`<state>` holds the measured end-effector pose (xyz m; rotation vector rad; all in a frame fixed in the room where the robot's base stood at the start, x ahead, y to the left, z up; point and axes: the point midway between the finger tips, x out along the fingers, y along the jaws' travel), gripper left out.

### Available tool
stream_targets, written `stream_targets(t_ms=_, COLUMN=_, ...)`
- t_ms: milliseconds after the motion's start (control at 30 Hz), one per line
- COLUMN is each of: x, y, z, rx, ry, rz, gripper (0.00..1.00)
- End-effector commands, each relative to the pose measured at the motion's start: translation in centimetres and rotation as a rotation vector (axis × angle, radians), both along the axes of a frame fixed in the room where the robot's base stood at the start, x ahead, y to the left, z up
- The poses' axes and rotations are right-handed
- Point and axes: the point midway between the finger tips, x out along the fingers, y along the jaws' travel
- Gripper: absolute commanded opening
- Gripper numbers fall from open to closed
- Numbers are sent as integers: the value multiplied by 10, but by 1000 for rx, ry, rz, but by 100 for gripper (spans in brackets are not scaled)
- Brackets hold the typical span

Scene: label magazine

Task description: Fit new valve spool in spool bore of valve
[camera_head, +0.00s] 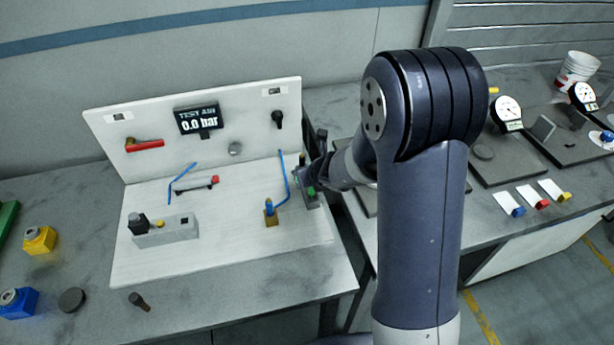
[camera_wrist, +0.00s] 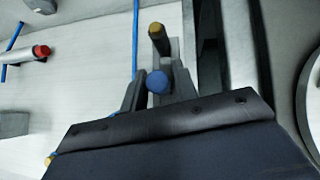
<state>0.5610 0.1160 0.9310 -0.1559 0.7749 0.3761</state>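The grey valve block (camera_head: 180,232) lies on the white bench panel, with a black knob (camera_head: 138,222), a yellow part and a small dark square opening on top. I cannot tell which opening is the spool bore. My gripper (camera_head: 305,180) is low at the panel's right edge, beside a small holder with green marks (camera_head: 311,191). In the wrist view, my gripper's fingers (camera_wrist: 158,92) flank a blue round-ended peg (camera_wrist: 158,81). A brass-coloured peg (camera_wrist: 158,38) stands just beyond. I cannot tell whether the fingers touch the blue peg, or which peg is the new spool.
A brass fitting (camera_head: 271,216) with a blue top and a blue tube (camera_head: 283,178) stand left of my gripper. A red-ended cylinder (camera_head: 195,186) lies on the panel. A dark peg (camera_head: 139,301) and a dark disc (camera_head: 72,299) lie on the table's front.

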Motion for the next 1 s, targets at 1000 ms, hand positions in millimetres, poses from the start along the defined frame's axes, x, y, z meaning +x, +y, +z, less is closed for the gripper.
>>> stream_targets(t_ms=1000, x=0, y=0, z=57, rx=-1, ry=-1, rz=0, gripper=0)
